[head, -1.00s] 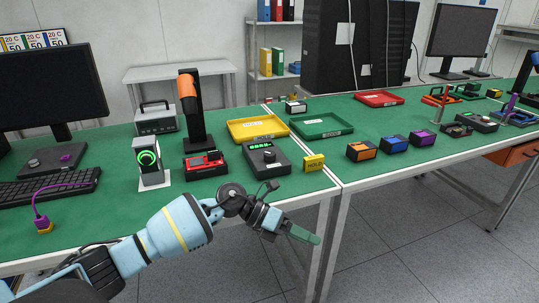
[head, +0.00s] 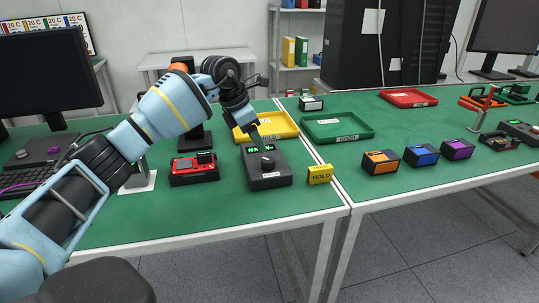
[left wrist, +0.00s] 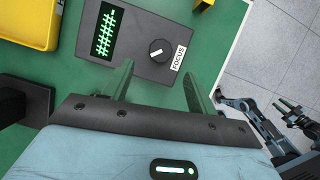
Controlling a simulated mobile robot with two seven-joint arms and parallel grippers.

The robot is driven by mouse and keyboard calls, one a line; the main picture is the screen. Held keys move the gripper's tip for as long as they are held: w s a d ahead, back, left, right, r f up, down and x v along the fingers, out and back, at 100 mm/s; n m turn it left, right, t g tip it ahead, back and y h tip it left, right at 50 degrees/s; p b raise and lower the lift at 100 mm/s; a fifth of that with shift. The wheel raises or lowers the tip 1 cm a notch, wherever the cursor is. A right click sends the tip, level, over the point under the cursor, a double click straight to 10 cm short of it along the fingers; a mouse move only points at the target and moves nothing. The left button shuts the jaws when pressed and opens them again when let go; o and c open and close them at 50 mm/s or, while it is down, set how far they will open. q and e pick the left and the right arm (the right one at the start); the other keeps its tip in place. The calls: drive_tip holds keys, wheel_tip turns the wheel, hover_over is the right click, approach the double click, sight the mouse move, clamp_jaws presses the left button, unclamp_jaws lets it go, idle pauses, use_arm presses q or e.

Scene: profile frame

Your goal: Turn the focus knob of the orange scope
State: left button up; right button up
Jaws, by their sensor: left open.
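The orange scope (head: 179,67) stands at the back of the bench in the head view, mostly hidden behind my left arm. A dark control box (head: 268,181) with a green display carries a round knob (head: 267,163). In the left wrist view the knob (left wrist: 158,50) has a white mark and a FOCUS label beside it. My left gripper (head: 262,143) is over the box, pointing down. Its green fingers (left wrist: 158,72) are apart and empty, with the knob just beyond their tips. My right gripper (left wrist: 282,105) shows small at the right of the wrist view; its opening is unclear.
A red device (head: 194,170) is left of the box, and a yellow HOLD block (head: 320,174) is right of it. A yellow tray (head: 290,127) and a green tray (head: 337,135) lie behind. Orange, blue and purple blocks stand farther right. Bare green mat lies in front.

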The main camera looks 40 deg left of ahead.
sight(267, 160)
use_arm(q)
drive_tip(key=shift+d+f, duration=0.1)
drive_tip(key=shift+f, duration=0.3)
drive_tip(key=shift+x, duration=3.55)
use_arm(e)
drive_tip(key=shift+w, duration=0.35)
use_arm(q)
drive_tip(key=shift+w, duration=0.1)
drive_tip(key=c, duration=1)
drive_tip(key=shift+w+m+g, duration=0.1)
drive_tip(key=shift+m+g, duration=0.2)
drive_tip(key=shift+m, duration=0.6)
drive_tip(key=m+h+b, duration=0.1)
drive_tip(key=m, duration=0.2)
drive_tip(key=shift+g, duration=0.4)
use_arm(e)
drive_tip(key=shift+s+f, duration=0.45)
drive_tip(key=shift+f, duration=0.1)
drive_tip(key=shift+w+r, duration=0.1)
drive_tip(key=shift+w, duration=0.1)
